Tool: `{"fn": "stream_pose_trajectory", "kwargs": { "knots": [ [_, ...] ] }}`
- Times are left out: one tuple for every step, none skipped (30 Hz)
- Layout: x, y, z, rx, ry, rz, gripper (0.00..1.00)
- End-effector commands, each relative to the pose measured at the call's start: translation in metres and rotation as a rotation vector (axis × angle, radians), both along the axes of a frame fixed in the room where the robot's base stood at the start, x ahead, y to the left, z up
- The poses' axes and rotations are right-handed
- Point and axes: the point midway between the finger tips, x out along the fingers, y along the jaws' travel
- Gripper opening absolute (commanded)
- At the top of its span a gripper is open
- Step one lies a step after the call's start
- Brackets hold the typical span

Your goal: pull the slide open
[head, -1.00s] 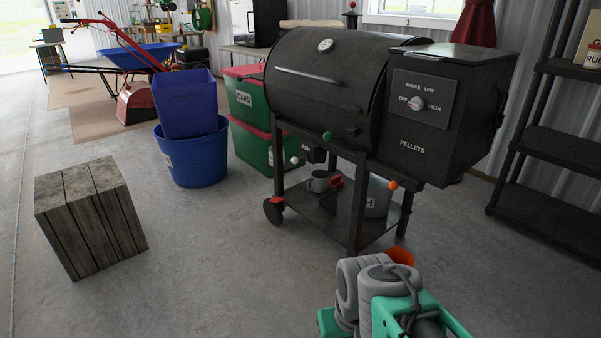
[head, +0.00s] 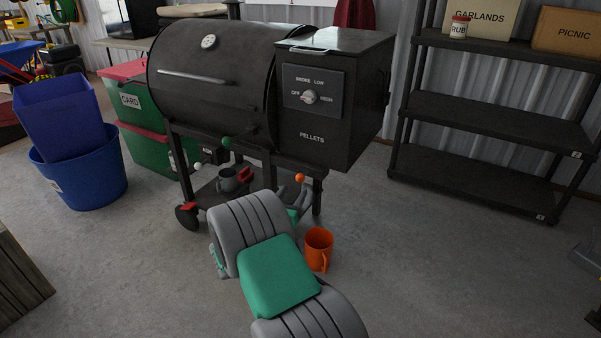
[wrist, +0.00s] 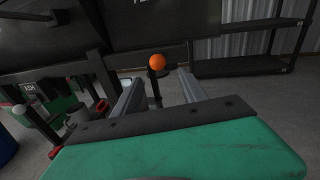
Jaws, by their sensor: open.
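The black pellet grill (head: 215,85) stands ahead in the head view, with ball-ended rods below its body. An orange ball knob (head: 300,178) is under the pellet box; it also shows in the wrist view (wrist: 157,62) on a dark stem. A green ball (head: 226,142) and a white ball (head: 196,166) are further left. I cannot tell which one is the slide's. My gripper (wrist: 161,80) is open, its fingers pointing at the orange ball, which appears between the tips; contact is not visible. In the head view my arm partly hides the gripper.
An orange mug (head: 317,245) stands on the floor beside my arm. A grey mug (head: 227,180) sits on the grill's lower shelf. A blue bucket (head: 90,180) and green bins are left, a black shelf rack (head: 490,120) right. Floor between grill and rack is clear.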

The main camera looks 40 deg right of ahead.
Motion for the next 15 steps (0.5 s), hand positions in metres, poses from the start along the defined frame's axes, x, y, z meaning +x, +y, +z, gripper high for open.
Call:
{"fn": "stream_pose_trajectory", "kwargs": {
  "knots": [
    [0.002,-0.002,0.002,-0.063,0.051,0.012,0.5],
    [0.003,-0.003,0.002,-0.091,0.073,0.016,0.5],
    [0.004,-0.006,0.002,-0.115,0.09,0.019,0.5],
    [0.005,-0.009,0.002,-0.123,0.097,0.019,0.5],
    [0.007,-0.012,0.002,-0.125,0.098,0.019,0.5],
    [0.01,-0.018,0.002,-0.126,0.096,0.017,0.5],
    [0.013,-0.023,0.001,-0.123,0.094,0.017,0.5],
    [0.015,-0.028,0.001,-0.125,0.095,0.016,0.5],
    [0.019,-0.036,0.001,-0.123,0.094,0.016,0.5],
    [0.022,-0.041,0.0,-0.122,0.093,0.015,0.5],
    [0.025,-0.046,0.0,-0.122,0.093,0.014,0.5],
    [0.029,-0.053,0.001,-0.121,0.093,0.016,0.5],
    [0.032,-0.057,0.001,-0.121,0.092,0.015,0.5],
    [0.034,-0.061,0.001,-0.121,0.092,0.016,0.5],
    [0.037,-0.065,0.001,-0.12,0.094,0.017,0.5]
  ]
}}
